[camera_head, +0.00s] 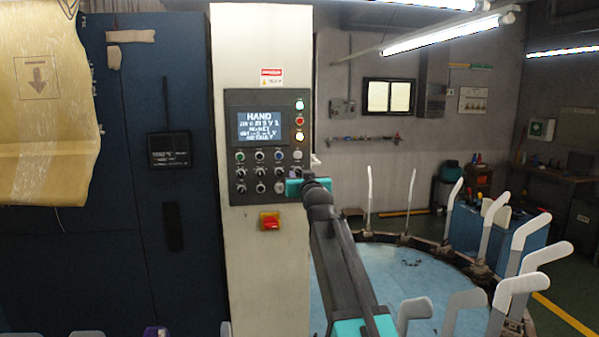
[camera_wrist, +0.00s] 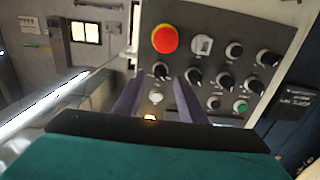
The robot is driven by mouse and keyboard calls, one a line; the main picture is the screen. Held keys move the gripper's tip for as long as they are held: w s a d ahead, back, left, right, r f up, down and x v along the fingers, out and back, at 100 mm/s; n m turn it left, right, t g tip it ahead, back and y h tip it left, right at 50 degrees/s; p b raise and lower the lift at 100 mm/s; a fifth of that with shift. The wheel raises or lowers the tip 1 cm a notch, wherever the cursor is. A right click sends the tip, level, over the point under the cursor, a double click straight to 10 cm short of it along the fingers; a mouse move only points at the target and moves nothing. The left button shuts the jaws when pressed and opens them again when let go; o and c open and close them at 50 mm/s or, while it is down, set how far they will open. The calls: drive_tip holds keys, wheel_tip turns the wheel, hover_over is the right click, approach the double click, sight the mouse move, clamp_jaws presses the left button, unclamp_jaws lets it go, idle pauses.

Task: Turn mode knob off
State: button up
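The control panel (camera_head: 232,150) is on a pale cabinet; its screen (camera_head: 265,127) shows "HAND" above smaller text. Several black knobs sit below the screen, with labels too small to read, so I cannot tell which is the mode knob. My gripper (camera_head: 293,188) is at the panel's lower right, covering part of it. In the wrist view my gripper (camera_wrist: 159,79) is open, its two fingers apart. A black knob (camera_wrist: 160,71) shows between the fingertips; whether they touch it is unclear. Other black knobs (camera_wrist: 225,81) lie to the right.
A red-and-yellow box (camera_head: 269,221) sits below the panel. A round blue table (camera_head: 420,275) with upright white sock forms (camera_head: 523,242) stands to the right.

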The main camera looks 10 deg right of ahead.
sight(299, 172)
drive_tip(key=shift+w+p, duration=0.35)
drive_tip(key=shift+w, duration=0.95)
clamp_jaws()
